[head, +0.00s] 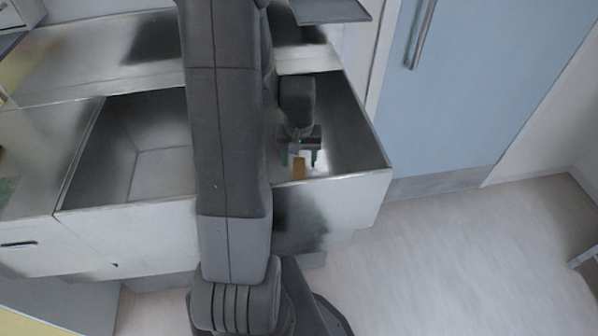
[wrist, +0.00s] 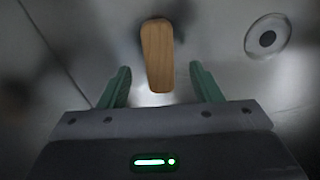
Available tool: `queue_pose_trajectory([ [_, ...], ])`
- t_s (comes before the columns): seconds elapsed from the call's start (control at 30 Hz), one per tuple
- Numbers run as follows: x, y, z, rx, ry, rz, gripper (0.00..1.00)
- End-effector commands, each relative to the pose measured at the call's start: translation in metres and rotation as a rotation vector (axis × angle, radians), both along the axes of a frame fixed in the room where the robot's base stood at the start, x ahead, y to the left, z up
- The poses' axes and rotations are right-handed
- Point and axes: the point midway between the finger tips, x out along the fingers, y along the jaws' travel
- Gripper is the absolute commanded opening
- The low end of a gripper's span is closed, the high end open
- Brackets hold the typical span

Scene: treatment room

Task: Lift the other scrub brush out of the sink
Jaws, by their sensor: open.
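The scrub brush (wrist: 157,55) shows a wooden, tan, oblong back in the wrist view, lying in the sink. In the head view the brush (head: 299,168) is a small tan shape near the front wall of the right basin of the sink (head: 360,150). My gripper (head: 299,160) is inside that basin, pointing down. In the wrist view my gripper (wrist: 160,88) is open, with its two green fingers on either side of the brush's near end and apart from it. The brush's bristles are hidden.
A round drain (wrist: 267,37) lies right of the brush in the wrist view. The left basin (head: 150,160) looks empty. The basin walls stand close around my gripper. A blue door (head: 470,90) and open floor (head: 460,260) are to the right.

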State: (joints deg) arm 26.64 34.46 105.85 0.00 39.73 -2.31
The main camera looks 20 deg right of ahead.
Motion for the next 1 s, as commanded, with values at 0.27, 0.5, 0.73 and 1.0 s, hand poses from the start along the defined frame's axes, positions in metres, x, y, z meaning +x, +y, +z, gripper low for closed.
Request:
queue_pose_trajectory([
  [0.27,-0.001,0.0,-0.031,0.0,0.0,0.0,0.58],
  [0.5,-0.001,0.0,-0.031,0.0,-0.001,0.0,0.56],
  [0.73,-0.001,0.0,-0.031,0.0,-0.001,0.0,0.11],
  [1.0,-0.001,0.0,-0.03,0.0,-0.001,0.0,0.09],
])
